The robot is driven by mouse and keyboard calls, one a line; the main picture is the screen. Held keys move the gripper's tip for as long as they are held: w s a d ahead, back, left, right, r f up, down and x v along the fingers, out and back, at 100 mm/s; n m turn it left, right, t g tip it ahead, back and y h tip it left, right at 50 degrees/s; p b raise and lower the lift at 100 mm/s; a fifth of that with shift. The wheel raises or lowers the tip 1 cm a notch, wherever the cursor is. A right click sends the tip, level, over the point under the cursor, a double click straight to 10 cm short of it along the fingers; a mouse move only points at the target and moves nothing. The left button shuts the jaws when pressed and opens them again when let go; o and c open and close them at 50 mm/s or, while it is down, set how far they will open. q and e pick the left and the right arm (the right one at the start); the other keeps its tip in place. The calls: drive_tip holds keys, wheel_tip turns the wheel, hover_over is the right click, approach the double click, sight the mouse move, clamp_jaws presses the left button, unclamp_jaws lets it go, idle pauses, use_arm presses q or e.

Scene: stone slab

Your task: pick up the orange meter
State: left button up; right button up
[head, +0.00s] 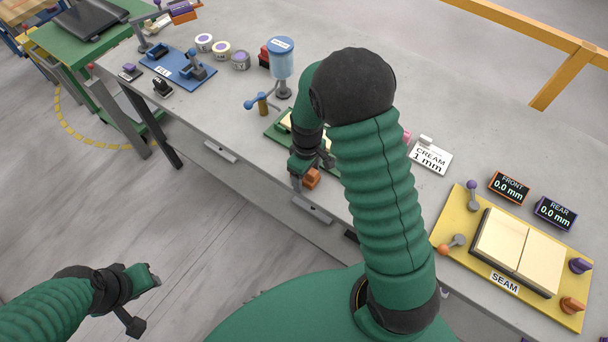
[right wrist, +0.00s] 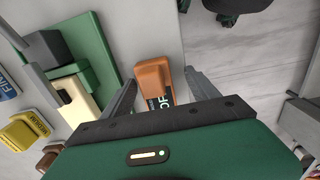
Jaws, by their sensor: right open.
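A small orange block-shaped device (head: 311,179), which looks like the orange meter, lies at the table's front edge, beside a green board. My left gripper (head: 146,300) is open and empty, over the floor at lower left.
The green board (right wrist: 95,45) with a cream piece and a grey clamp lies close to the right gripper. A blue-topped dispenser (head: 282,62) stands behind.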

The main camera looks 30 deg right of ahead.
drive_tip(key=shift+d+f, duration=0.1)
drive_tip(key=shift+d, duration=0.55)
drive_tip(key=c, duration=0.9)
drive_tip(key=shift+a, duration=0.15)
drive_tip(key=c, duration=0.5)
drive_tip(key=shift+a, duration=0.25)
clamp_jaws()
